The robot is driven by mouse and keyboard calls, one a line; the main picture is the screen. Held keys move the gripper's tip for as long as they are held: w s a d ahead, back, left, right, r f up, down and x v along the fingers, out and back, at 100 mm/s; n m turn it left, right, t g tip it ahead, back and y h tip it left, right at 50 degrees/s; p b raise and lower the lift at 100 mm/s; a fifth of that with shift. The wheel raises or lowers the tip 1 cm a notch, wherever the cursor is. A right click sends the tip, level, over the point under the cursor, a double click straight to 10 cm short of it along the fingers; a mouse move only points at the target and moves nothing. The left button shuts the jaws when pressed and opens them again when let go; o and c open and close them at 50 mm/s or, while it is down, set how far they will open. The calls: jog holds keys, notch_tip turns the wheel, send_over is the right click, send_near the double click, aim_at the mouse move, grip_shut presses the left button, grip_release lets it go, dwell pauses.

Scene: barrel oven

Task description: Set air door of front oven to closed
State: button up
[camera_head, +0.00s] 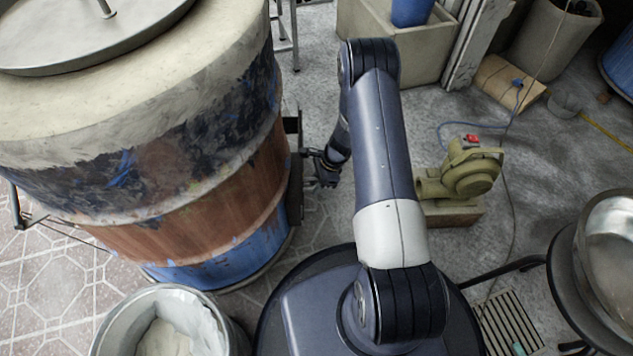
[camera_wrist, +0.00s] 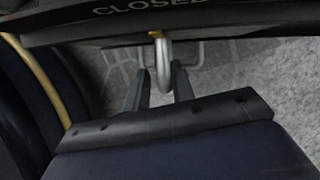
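The front oven (camera_head: 190,170) is a large barrel with worn brown and blue paint and a pale top, at the left of the head view. Its dark air door assembly (camera_head: 295,165) is on the right side, seen edge-on. In the wrist view a dark plate (camera_wrist: 230,22) carries the word "CLOSED" at the top. In the head view my gripper (camera_head: 326,172) is beside the air door.
A bin with a white liner (camera_head: 170,315) stands in front of the oven. A green blower (camera_head: 465,172) sits right of my arm. A metal bowl (camera_head: 610,250) is at the right edge, and a concrete planter (camera_head: 390,45) is at the back. Grey floor (camera_head: 318,110) is clear behind my gripper.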

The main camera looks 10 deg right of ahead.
jog(key=shift+o, duration=1)
jog(key=shift+d+r, duration=0.1)
jog(key=shift+r, duration=0.2)
jog(key=p+v, duration=0.4)
jog(key=v, duration=0.6)
jog(key=shift+r, duration=0.1)
